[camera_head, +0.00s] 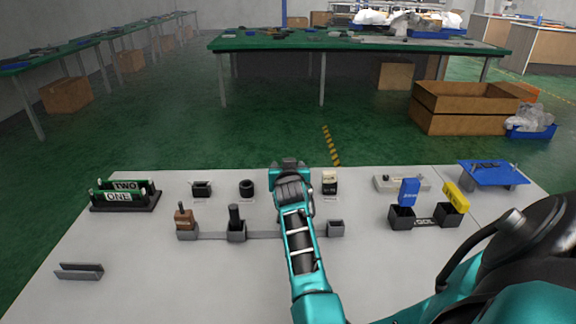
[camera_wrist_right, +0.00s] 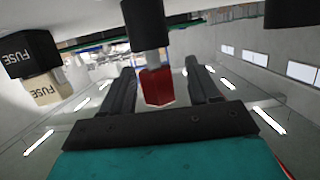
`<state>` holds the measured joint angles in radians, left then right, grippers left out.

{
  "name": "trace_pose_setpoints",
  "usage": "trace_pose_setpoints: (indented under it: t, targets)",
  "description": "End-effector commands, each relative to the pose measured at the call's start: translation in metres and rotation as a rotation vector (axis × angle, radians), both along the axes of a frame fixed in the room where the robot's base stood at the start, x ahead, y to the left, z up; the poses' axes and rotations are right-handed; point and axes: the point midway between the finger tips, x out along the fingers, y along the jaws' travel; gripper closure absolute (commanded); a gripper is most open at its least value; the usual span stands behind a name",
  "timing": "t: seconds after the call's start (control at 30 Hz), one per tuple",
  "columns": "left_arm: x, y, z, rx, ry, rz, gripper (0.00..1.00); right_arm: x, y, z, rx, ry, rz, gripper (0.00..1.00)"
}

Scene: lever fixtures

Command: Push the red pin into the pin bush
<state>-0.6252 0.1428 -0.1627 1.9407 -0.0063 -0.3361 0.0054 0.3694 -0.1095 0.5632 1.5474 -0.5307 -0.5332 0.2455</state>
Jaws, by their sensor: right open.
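The red pin (camera_wrist_right: 157,86) shows in the right wrist view as a red end on a short grey shaft. The shaft comes out of a black cylinder (camera_wrist_right: 145,22), which looks like the pin bush. The red end lies between the two fingers of my right gripper (camera_wrist_right: 163,75), with a gap on each side. The fingers are open. In the head view my right gripper (camera_head: 290,165) is at the back row of the table, and the arm hides the pin and its bush. My left gripper is not in view.
A white fuse part (camera_head: 330,182) stands close to the right of my gripper. A black ring (camera_head: 247,187) stands on its left. In front, several fixtures line a grey rail (camera_head: 207,236). The front of the white table (camera_head: 180,295) is mostly clear.

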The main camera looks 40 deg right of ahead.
Motion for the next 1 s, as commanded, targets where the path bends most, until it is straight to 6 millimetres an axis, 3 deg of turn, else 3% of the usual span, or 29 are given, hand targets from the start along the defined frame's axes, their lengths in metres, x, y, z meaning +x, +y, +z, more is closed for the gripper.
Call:
trace_pose_setpoints:
  t: [0.17, 0.8, 1.0]
  targets:
    - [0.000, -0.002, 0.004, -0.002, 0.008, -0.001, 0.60, 0.000, -0.001, 0.010, -0.003, -0.004, -0.001, 0.39]
    - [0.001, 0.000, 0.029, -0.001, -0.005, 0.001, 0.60, 0.000, 0.000, 0.161, -0.002, -0.006, -0.001, 0.39]
    - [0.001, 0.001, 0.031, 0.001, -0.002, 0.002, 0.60, 0.000, 0.000, 0.190, -0.001, -0.003, 0.000, 0.39]
